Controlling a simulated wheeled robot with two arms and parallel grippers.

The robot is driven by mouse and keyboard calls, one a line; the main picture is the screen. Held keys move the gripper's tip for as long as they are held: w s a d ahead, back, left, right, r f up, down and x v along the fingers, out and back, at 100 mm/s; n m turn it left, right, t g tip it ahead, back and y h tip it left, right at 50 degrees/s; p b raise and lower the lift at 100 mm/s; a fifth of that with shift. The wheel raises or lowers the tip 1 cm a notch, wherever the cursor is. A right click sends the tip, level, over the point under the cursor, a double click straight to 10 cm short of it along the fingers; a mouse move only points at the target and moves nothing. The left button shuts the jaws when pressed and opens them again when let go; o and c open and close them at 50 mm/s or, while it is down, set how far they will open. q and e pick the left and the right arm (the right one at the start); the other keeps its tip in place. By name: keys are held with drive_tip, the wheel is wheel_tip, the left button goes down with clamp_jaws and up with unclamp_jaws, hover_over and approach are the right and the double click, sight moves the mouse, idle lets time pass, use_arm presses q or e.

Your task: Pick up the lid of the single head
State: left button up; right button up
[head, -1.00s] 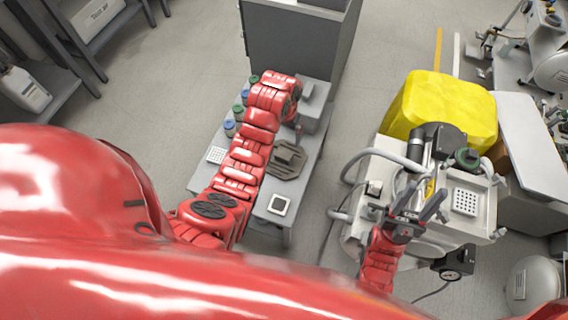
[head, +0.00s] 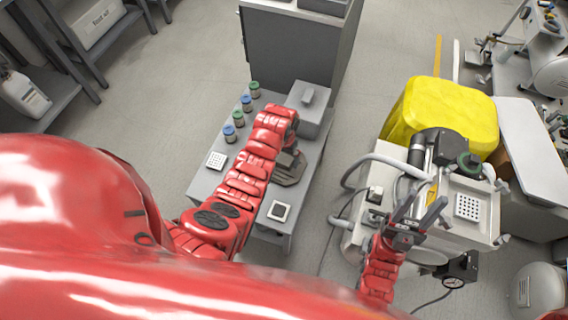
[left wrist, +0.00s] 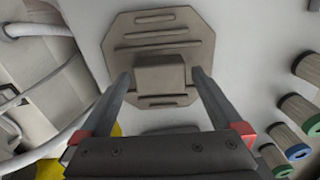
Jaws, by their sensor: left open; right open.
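An octagonal grey-brown ribbed plate with a raised block in its middle, which looks like the lid (head: 287,178), lies on the grey side table. In the head view my left arm partly covers it. The lid (left wrist: 160,33) shows whole in the left wrist view. My left gripper (left wrist: 161,74) is open, its two fingers reaching toward the block, one on each side. Whether they touch it I cannot tell. My right gripper (head: 416,212) is open and empty, above the front of the compressor unit (head: 440,190).
Several small bottles (head: 238,118) with green and blue caps line the table's left side. A grey box with a knob (head: 310,104) stands behind the lid. A white pad (head: 279,211) lies near the table's front edge. A yellow container (head: 440,105) stands behind the compressor.

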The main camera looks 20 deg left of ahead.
use_arm(q)
clamp_jaws()
idle(0.3)
drive_tip(key=shift+r, duration=0.2)
